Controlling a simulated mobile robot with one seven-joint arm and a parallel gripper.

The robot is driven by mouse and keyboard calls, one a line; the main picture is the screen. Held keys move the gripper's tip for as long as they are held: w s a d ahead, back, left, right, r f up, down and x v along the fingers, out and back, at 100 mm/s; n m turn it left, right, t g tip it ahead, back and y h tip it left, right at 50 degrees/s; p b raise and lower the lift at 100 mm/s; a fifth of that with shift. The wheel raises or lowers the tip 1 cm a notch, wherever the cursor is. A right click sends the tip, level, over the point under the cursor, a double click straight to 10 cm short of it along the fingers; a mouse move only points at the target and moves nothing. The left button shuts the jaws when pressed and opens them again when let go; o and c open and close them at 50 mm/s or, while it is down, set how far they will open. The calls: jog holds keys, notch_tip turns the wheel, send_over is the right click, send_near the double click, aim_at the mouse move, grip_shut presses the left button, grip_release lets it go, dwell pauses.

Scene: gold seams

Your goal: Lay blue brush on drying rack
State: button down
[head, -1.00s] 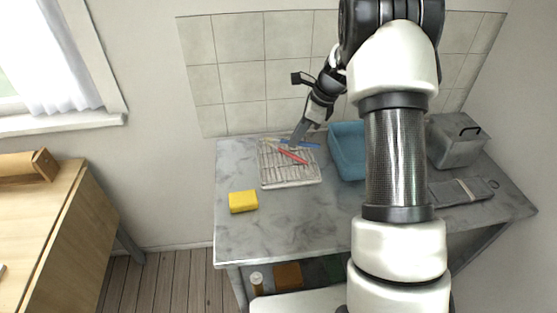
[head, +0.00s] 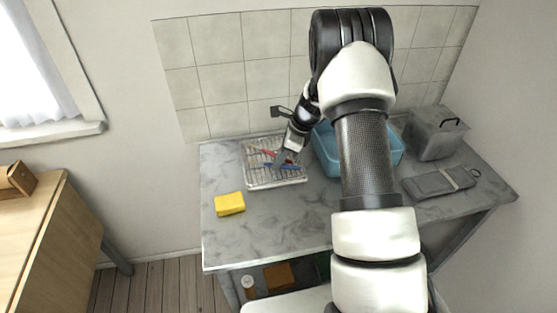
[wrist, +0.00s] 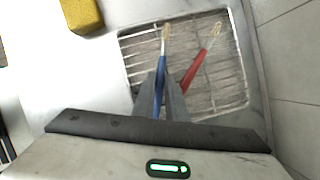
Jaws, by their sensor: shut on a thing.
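The blue brush (wrist: 159,85) is held between the two fingers of my gripper (wrist: 163,88), with its pale bristles pointing away from the palm in the wrist view. In the head view the blue brush (head: 287,168) is over the front part of the drying rack (head: 262,183), a wire grid in a pale tray. My gripper (head: 280,164) is shut on it, low over the rack. I cannot tell whether the brush touches the wires. A red brush (wrist: 197,67) lies on the rack beside it; it also shows in the head view (head: 268,153).
A yellow sponge (head: 229,204) lies left of the rack on the grey marbled worktop (head: 265,225). A blue basin (head: 325,155) stands right of the rack. A grey lidded box (head: 435,135) and a folded grey cloth (head: 437,184) are farther right. The front worktop is clear.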

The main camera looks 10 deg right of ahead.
jog(key=shift+f, duration=0.15)
jog(key=c, duration=2)
grip_release()
jog(key=shift+c, duration=0.2)
